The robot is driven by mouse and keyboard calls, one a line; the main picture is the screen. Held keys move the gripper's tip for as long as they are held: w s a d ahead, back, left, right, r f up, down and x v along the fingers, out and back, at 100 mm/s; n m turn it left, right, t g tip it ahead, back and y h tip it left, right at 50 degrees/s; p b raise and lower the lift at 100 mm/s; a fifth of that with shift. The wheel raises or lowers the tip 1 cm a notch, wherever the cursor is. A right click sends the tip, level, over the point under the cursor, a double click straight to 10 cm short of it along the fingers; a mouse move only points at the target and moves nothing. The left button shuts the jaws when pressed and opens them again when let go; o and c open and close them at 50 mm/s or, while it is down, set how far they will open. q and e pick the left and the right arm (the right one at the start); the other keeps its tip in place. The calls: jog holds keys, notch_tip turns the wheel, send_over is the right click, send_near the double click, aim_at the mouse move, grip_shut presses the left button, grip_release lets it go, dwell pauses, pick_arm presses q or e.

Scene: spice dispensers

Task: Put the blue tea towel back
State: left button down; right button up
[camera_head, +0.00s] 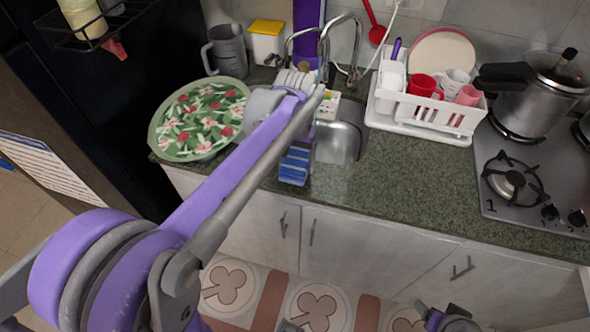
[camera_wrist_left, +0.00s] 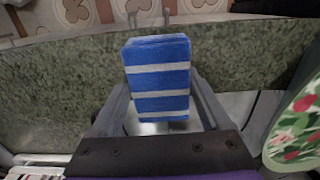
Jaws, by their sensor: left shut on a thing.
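The blue tea towel with pale stripes (camera_head: 295,165) is at the front of the sink, by the counter's front edge. In the left wrist view the folded towel (camera_wrist_left: 158,80) sits between the two fingers of my left gripper (camera_wrist_left: 160,95), which is shut on it. In the head view my left arm hides the fingers and part of the towel. I cannot tell whether the towel touches the counter. A part of my right arm or gripper (camera_head: 447,318) shows at the bottom edge, cut off; its fingers are not clear.
The sink (camera_head: 343,142) has a tap (camera_head: 350,75) behind it. A floral tray (camera_head: 200,118) lies left of it. A white dish rack (camera_head: 425,128) with red and white mugs stands right. A pressure cooker (camera_head: 535,95) is on the stove (camera_head: 540,190). The counter (camera_head: 420,185) before the rack is clear.

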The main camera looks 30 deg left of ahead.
aim_at(296, 170)
pick_arm(q)
jog(key=shift+f, duration=1.7)
jog(key=shift+f, duration=0.1)
jog(key=shift+f, duration=0.15)
grip_release()
jog(key=shift+s+b, duration=0.15)
jog(key=shift+b, duration=0.15)
jog(key=shift+r, duration=0.2)
notch_tip(296, 170, up, 12)
jog(key=shift+f+p, duration=0.2)
jog(key=shift+p, duration=0.5)
jog(key=shift+r, duration=0.15)
jog(key=s+d+f+m+t, duration=0.1)
jog(key=s+d+f+t, duration=0.1)
jog(key=s+f, duration=0.4)
jog(key=s+d+f+m+t, duration=0.1)
jog(key=s+d+f+t, duration=0.2)
jog(key=s+f, duration=0.4)
jog(key=s+d, duration=0.1)
jog(key=s, duration=0.1)
jog(key=shift+s+d+f+m, duration=0.3)
jog(key=shift+d, duration=0.05)
